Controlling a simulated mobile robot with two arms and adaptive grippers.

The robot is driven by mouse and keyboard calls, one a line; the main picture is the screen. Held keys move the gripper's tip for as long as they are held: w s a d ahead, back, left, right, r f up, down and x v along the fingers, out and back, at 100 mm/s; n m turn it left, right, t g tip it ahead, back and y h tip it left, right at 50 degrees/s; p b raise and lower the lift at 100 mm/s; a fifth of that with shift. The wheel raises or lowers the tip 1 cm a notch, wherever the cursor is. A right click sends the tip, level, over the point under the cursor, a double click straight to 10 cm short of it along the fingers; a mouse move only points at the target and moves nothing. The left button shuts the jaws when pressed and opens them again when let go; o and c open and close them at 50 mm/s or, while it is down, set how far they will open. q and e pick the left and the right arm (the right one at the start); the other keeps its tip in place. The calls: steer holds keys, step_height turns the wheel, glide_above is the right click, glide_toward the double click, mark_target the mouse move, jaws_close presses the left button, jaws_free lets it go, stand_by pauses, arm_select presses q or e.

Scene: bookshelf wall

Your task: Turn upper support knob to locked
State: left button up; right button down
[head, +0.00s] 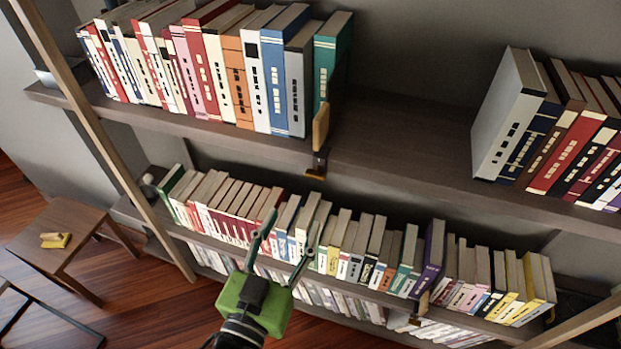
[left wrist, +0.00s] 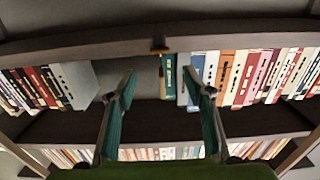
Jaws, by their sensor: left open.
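The upper support (head: 321,127) is a small wooden upright at the right end of the left book row on the upper shelf, beside a teal book. Its small dark and orange knob (head: 317,166) hangs at the shelf's front edge. The knob also shows in the left wrist view (left wrist: 160,49), where the picture looks upside down. Whether it is locked cannot be told. My left gripper (head: 292,228) is open and empty. It is below the knob in the head view, in front of the lower books, with its fingers pointing up. It is apart from the knob. My right gripper is not in view.
The upper shelf (head: 400,140) is bare between the support and a large white book (head: 510,115) on the right. A lower shelf holds many books and a second wooden support (head: 421,304). A small table (head: 52,235) stands at left. Slanted wooden posts flank the shelves.

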mark_target(314, 178)
arm_select(q)
steer(key=p+x, duration=0.3)
steer(key=x, duration=0.8)
steer(key=shift+w+d, duration=0.2)
steer(key=shift+w, duration=0.4)
steer(key=c, duration=1.1)
